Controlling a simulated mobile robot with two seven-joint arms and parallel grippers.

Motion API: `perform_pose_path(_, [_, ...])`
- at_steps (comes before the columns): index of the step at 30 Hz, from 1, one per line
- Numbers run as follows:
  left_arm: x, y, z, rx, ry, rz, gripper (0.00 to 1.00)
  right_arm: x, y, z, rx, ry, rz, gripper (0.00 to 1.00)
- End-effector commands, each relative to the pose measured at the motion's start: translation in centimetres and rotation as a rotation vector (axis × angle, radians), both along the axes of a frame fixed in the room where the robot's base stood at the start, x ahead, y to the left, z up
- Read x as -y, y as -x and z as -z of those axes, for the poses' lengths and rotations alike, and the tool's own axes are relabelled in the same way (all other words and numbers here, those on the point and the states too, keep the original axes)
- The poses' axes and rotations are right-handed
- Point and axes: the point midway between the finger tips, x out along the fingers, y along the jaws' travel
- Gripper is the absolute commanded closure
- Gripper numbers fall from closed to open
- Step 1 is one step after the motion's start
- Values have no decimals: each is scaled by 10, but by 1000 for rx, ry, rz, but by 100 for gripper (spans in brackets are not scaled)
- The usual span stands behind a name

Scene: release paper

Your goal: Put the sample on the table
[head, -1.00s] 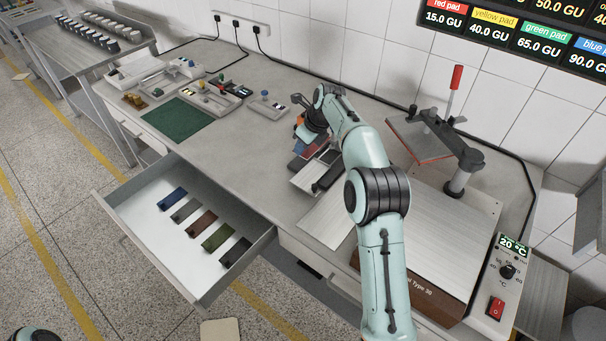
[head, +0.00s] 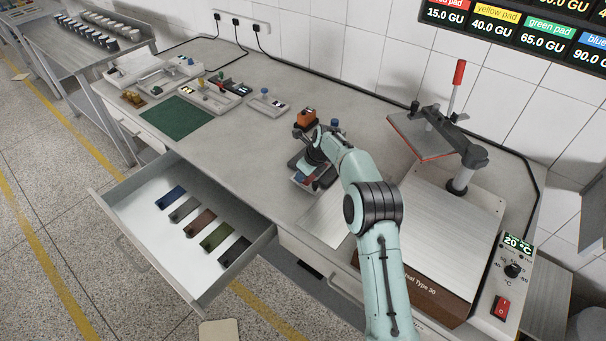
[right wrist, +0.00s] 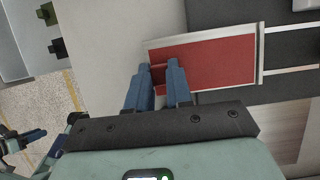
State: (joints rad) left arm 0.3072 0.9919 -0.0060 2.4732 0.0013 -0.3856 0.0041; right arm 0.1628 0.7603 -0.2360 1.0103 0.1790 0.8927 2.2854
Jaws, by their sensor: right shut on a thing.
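My right gripper (right wrist: 160,68) is shut on a small red piece (right wrist: 158,75), seen between its blue fingers in the right wrist view. A red rectangular panel in a metal frame (right wrist: 208,62) lies below and beyond the fingertips. I cannot tell whether the held piece is joined to it. In the head view my right arm hides most of this fixture. The table (head: 250,150) stretches left of the arm. The open drawer (head: 140,212) holds a row of coloured blocks, including a brown-red one (head: 203,221). Part of my left gripper (right wrist: 25,137) shows at the wrist view's lower left; its opening is unclear.
An orange block (head: 307,118) stands just behind the right gripper. A press with a red lever (head: 458,75) and a temperature control box (head: 507,280) are at right. A green mat (head: 178,117) and several trays lie at left. Mid-table is clear.

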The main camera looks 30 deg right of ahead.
Motion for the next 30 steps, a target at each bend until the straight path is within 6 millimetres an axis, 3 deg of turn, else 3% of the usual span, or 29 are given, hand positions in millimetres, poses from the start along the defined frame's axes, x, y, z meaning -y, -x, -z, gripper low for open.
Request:
perform_pose_path(7, [0,-2,-2,2,0,0,57,0,-1,1,1,0,-1,100])
perform_pose_path(8, [0,-2,-2,2,0,0,57,0,-1,0,2,0,-1,70])
perform_pose_path(9, [0,-2,-2,2,0,0,57,0,-1,0,2,0,-1,57])
perform_pose_path(10, [0,-2,-2,2,0,0,57,0,-1,0,2,0,-1,54])
perform_pose_path(20, [0,-1,-1,1,0,0,57,0,-1,-3,3,0,-1,54])
perform_pose_path(25, [0,0,0,0,0,0,57,3,7,-24,5,1,0,54])
perform_pose_path(30, [0,-1,-1,1,0,0,57,9,20,-60,6,1,1,54])
